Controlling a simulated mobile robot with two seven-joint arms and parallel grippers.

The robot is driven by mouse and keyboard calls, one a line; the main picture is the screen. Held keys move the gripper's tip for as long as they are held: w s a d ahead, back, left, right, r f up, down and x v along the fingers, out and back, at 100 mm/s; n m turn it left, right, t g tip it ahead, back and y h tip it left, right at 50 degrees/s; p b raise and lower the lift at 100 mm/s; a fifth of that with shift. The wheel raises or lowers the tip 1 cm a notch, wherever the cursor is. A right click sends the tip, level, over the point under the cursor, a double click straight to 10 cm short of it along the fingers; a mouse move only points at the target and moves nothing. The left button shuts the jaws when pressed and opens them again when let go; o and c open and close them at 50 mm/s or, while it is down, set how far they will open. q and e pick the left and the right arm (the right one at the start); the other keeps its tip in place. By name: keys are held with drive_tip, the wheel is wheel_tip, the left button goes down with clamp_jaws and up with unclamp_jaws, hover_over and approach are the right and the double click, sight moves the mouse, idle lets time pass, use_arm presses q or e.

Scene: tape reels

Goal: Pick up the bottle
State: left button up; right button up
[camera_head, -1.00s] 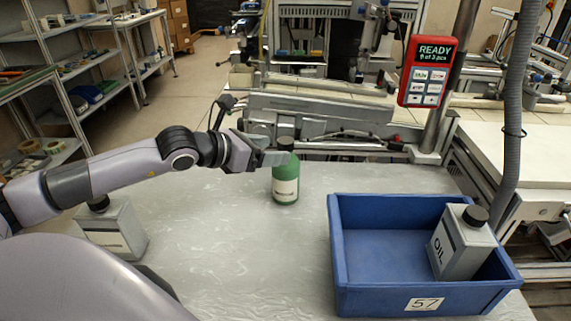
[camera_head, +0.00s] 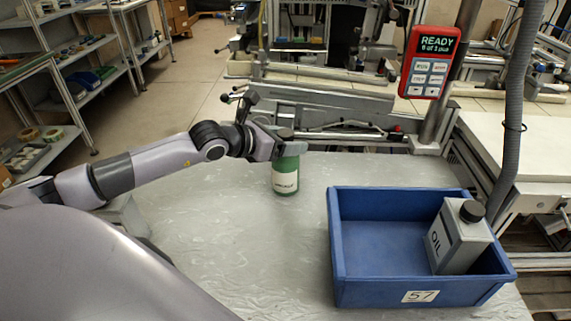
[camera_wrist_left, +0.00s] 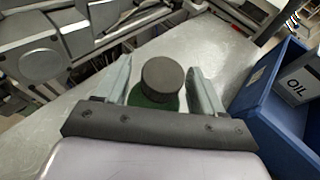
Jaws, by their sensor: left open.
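A green bottle (camera_head: 285,178) with a white label and a dark cap stands upright on the grey table (camera_head: 230,230), near its back edge. My left gripper (camera_head: 284,147) is at the height of the bottle's upper part. In the left wrist view, the open fingers of this gripper (camera_wrist_left: 158,88) stand on either side of the bottle's dark cap (camera_wrist_left: 162,78), with visible gaps. Some green of the bottle (camera_wrist_left: 150,102) shows below the cap. The gripper hides part of the bottle's top in the head view. My right gripper is not seen.
A blue bin (camera_head: 400,288) marked 57 stands at the right, holding a grey oil can (camera_head: 458,240). Another grey can (camera_head: 125,215) at the left is mostly hidden by my arm. A red display (camera_head: 428,62) hangs on a post. The table between bottle and bin is clear.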

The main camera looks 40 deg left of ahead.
use_arm(q)
drive_tip(key=shift+x, duration=0.8)
clamp_jaws()
